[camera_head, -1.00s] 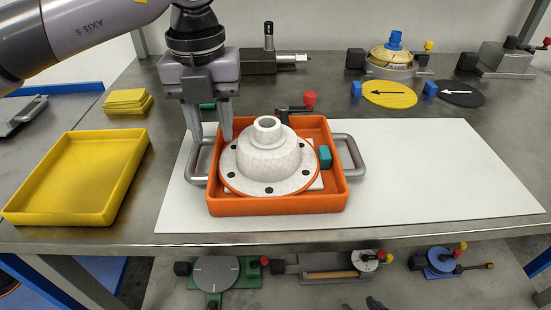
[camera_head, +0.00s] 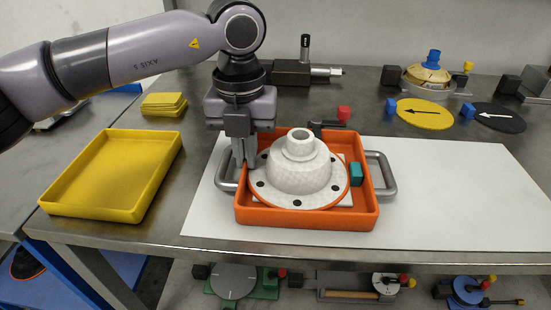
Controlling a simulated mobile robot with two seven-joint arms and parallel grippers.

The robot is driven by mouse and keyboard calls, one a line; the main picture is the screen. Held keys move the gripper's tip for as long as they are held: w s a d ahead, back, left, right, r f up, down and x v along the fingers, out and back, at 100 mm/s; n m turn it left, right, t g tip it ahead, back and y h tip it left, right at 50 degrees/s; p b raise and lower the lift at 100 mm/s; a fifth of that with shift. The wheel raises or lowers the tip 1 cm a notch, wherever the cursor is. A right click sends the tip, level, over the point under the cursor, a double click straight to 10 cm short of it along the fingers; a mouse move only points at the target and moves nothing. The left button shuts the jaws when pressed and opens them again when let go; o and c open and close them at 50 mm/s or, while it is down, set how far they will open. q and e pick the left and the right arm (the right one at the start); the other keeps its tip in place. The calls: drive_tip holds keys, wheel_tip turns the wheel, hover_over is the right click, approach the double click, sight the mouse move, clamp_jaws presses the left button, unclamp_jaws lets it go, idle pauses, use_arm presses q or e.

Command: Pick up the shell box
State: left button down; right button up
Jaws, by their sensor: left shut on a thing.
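The shell box is an orange tray (camera_head: 306,218) with a grey handle on each side, flat on a white mat (camera_head: 450,200) on the table. It holds a white domed shell (camera_head: 300,172) with a flange and holes, and a small teal block (camera_head: 356,174). My left gripper (camera_head: 244,160) points down at the box's left side, its fingers close together and shut there. The fingers hide part of the left wall and handle (camera_head: 227,178), so I cannot tell which of them they grip. My right gripper is not in view.
An empty yellow tray (camera_head: 112,180) stands to the left, with yellow plates (camera_head: 163,104) behind it. A red-knobbed clamp (camera_head: 343,114) sits just behind the box. Several fixtures line the back and a lower shelf. The mat right of the box is clear.

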use_arm(q)
wheel_tip(320, 180, up, 20)
drive_tip(key=p, duration=0.2)
drive_tip(key=shift+p, duration=0.35)
drive_tip(key=shift+r, duration=0.1)
idle(0.4)
